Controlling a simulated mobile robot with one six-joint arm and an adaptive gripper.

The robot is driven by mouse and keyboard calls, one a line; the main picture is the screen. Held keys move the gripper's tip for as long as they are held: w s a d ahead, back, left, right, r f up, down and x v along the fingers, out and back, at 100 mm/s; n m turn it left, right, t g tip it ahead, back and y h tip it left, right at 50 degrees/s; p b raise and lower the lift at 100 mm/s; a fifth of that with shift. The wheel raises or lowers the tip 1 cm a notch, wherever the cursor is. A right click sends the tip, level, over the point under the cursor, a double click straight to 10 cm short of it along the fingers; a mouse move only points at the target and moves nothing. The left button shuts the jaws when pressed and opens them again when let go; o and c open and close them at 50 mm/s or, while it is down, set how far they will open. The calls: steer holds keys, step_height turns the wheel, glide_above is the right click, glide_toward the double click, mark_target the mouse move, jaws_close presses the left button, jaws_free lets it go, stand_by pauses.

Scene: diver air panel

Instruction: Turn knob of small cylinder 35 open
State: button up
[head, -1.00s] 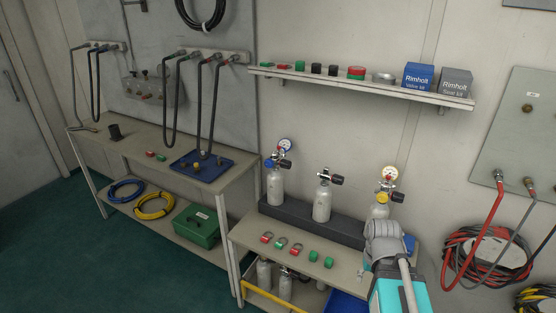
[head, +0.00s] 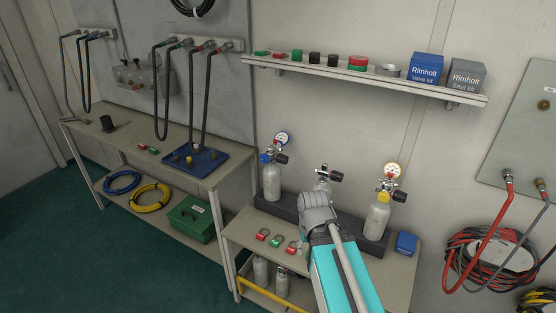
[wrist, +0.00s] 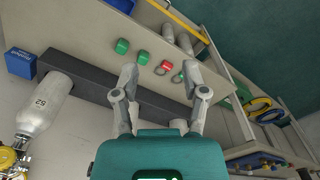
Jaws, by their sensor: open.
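The left cylinder (head: 271,183) has a blue collar, a gauge and a black knob. The middle cylinder (head: 322,184) has a black knob (head: 328,175) on top, and my arm hides its body. The right cylinder (head: 377,216) has a yellow collar and a gauge. In the wrist view it reads 29 (wrist: 46,101). No number 35 is readable on any cylinder. My gripper (wrist: 160,80) is open and empty, in front of the middle cylinder, apart from its knob.
The low bench (head: 245,226) carries padlock-like tags (head: 276,240) and green caps (wrist: 122,46). A blue box (head: 405,243) sits at its right. A shelf (head: 370,81) with caps and two kit boxes hangs above. Hoses hang at left and right. Wall space between shelf and cylinders is free.

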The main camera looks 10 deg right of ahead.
steer(key=shift+d, duration=0.15)
steer(key=o, duration=0.4)
steer(key=shift+w+f, duration=0.1)
steer(key=shift+w, duration=0.15)
steer(key=shift+o, duration=0.4)
steer(key=w+a+f+m+t+y+b, duration=0.1)
steer(key=w+a+m+y+b, duration=0.1)
steer(key=w, duration=0.5)
steer(key=shift+a+f+m+t+y, duration=0.2)
steer(key=shift+a+m+t+y, duration=0.1)
steer(key=shift+a+m, duration=0.2)
steer(key=m+t+y+b, duration=0.65)
steer(key=m+t, duration=0.45)
steer(key=m, duration=0.6)
glide_toward(287, 161)
steer(key=s+r, duration=0.1)
steer(key=s, duration=0.1)
steer(key=shift+w+d+r+h+b, duration=0.15)
steer(key=shift+w+d+h+b, duration=0.05)
steer(key=shift+h+b, duration=0.25)
steer(key=shift+w, duration=0.1)
steer(key=b+x, duration=0.3)
steer(key=x, duration=1)
steer(key=shift+w+a+f+b, duration=0.2)
steer(key=shift+a+f+b, duration=0.05)
steer(key=shift+a+b, duration=0.1)
